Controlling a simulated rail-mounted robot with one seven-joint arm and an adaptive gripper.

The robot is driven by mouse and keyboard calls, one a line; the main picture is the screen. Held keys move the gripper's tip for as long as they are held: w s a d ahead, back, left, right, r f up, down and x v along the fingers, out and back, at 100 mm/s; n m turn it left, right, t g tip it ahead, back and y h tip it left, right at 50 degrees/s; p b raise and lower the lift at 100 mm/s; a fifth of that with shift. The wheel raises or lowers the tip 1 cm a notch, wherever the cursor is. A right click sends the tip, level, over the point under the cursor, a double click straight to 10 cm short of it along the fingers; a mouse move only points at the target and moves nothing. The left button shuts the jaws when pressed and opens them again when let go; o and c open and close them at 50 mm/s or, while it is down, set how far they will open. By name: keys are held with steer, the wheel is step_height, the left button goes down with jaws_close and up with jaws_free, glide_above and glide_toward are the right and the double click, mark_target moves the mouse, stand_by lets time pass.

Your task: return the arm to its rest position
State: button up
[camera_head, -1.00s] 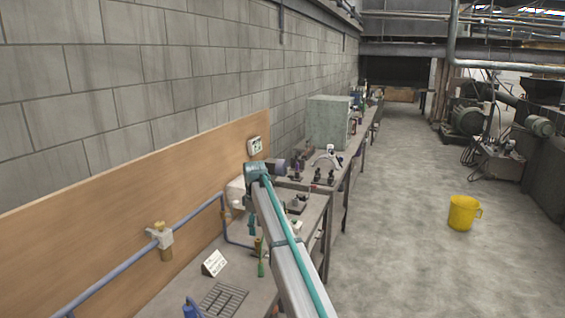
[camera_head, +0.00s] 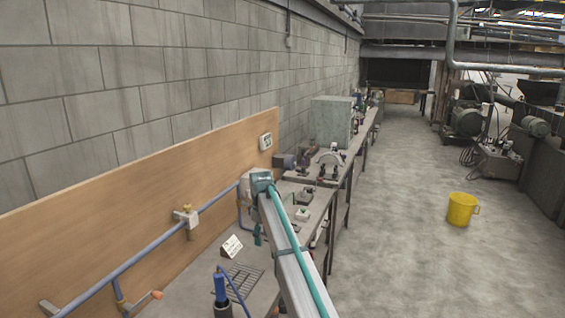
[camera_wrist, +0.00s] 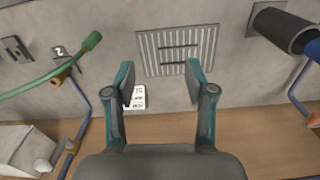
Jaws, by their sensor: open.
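My gripper (camera_wrist: 161,82) shows in the wrist view with its two teal and dark fingers spread apart. Nothing is between the fingers. It is above the bench, pointing toward a slotted grate (camera_wrist: 190,40) set in the top. A small white printed card (camera_wrist: 138,96) shows partly behind the left finger. In the head view, my arm, a pale link with a teal hose along it, reaches out over the bench's front edge. The fingers cannot be made out there.
A green hose (camera_wrist: 50,73) and a dark cylinder (camera_wrist: 283,27) flank the grate. Blue piping (camera_head: 150,252) runs along the wooden backboard (camera_head: 140,190). A grey cabinet (camera_head: 331,122) stands farther down the bench.

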steer(key=s+d+f+m, duration=0.6)
steer(key=s+d+f, duration=0.9)
steer(key=f, duration=0.4)
steer(key=s+d+f+m, duration=0.2)
steer(key=s+d+f, duration=0.1)
steer(key=s, duration=0.5)
steer(key=s+d+f+m, duration=0.2)
steer(key=s+d+f, duration=0.15)
steer(key=s, duration=0.45)
steer(key=s+d+f+m, duration=0.2)
steer(key=s+d+f, duration=0.15)
steer(key=s, duration=0.45)
steer(key=s+f+g+b, duration=0.6)
steer(key=s+f+b, duration=0.4)
steer(key=s+f, duration=1.9)
steer(key=shift+s+m+g, duration=0.4)
steer(key=shift+a, duration=0.1)
